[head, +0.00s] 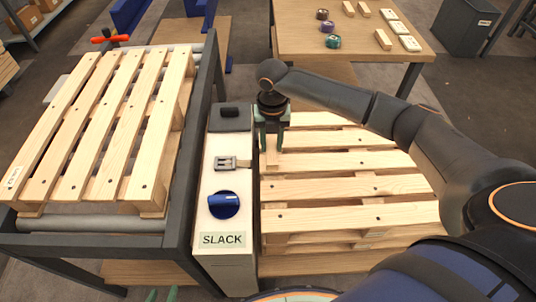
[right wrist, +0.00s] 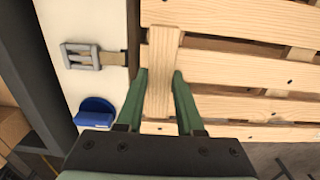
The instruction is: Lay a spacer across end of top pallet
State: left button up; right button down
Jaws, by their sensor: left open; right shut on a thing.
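A stack of wooden pallets stands at centre right, and its top pallet (head: 350,188) has gaps between its slats. My right gripper (head: 271,148) is over the left end of that pallet, near its far side. It is shut on a short pale wooden spacer (head: 271,158). In the right wrist view the spacer (right wrist: 162,70) extends forward between the green fingers (right wrist: 160,98), crossing slats of the pallet (right wrist: 235,70). I cannot tell whether it touches them. My left gripper (head: 161,295) shows only as green fingertips, apart and empty, at the bottom edge.
A white post labelled SLACK, with a blue knob (head: 223,204) and buckle (head: 232,163), stands close left of the stack. Another pallet (head: 100,130) lies on a roller conveyor at left. A table (head: 300,48) behind holds wooden blocks and several dark rolls.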

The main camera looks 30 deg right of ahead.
aim_at(268, 155)
jog(key=shift+a+f, duration=0.4)
jog(key=shift+f, duration=0.1)
jog(key=shift+a+f+b, duration=0.1)
jog(key=shift+f+b, duration=0.2)
jog(key=shift+f, duration=1.35)
jog(key=shift+f, duration=0.1)
jog(key=c, duration=0.5)
grip_release()
jog(key=shift+c, duration=0.2)
notch_tip(268, 155, up, 12)
jog(key=shift+r+p, duration=0.15)
jog(key=shift+p, duration=0.7)
